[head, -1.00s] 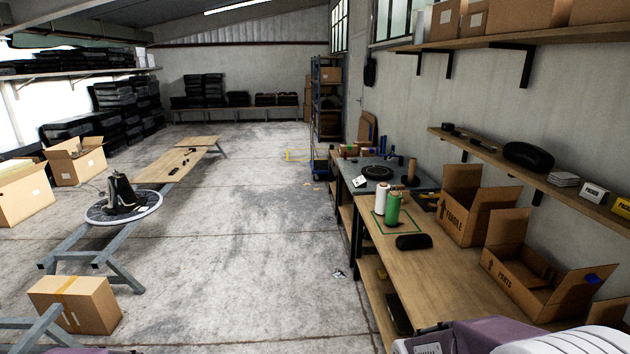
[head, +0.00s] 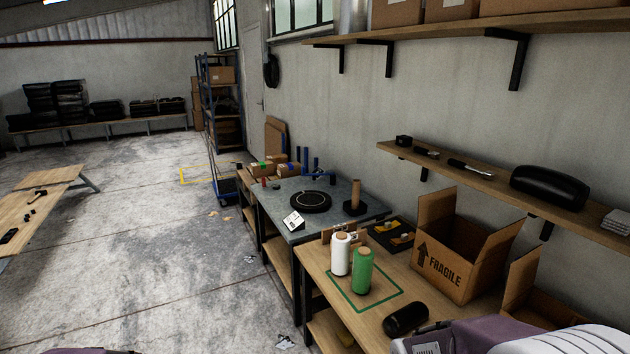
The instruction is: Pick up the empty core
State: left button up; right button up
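A bare brown tube (head: 357,194), which looks like the empty core, stands upright on a round black base (head: 355,208) on the grey-topped bench. A white roll (head: 341,255) and a green roll (head: 363,271), both with brown tops, stand upright side by side on the wooden bench in front. They are inside a green outlined square (head: 392,297). Neither of my grippers is in view. Only purple and white parts of my body show along the bottom edge.
A FRAGILE carton (head: 448,270) and a black rounded object (head: 405,319) sit on the wooden bench.

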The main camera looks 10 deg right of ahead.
aim_at(356, 184)
jog(key=i+j+z, duration=0.8)
jog(key=i+j, duration=0.1)
jog(key=j, duration=0.05)
